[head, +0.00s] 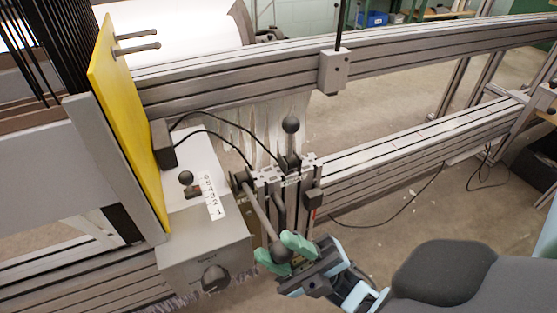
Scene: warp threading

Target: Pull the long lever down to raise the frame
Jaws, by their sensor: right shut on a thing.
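The long lever (259,219) is a grey rod that runs from a pivot beside the grey control box down toward the lower middle of the head view. It ends in a dark ball knob (281,252). My right gripper (287,249), with green fingertips, is shut on the knob at the lever's lower end. The lever slants toward me. My left gripper is not in view.
A grey control box (205,250) with a dark knob stands left of the lever. A second, upright lever with a black ball (291,124) rises behind it. Aluminium rails (420,145) cross to the right. Black cables hang nearby. Floor shows between the rails.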

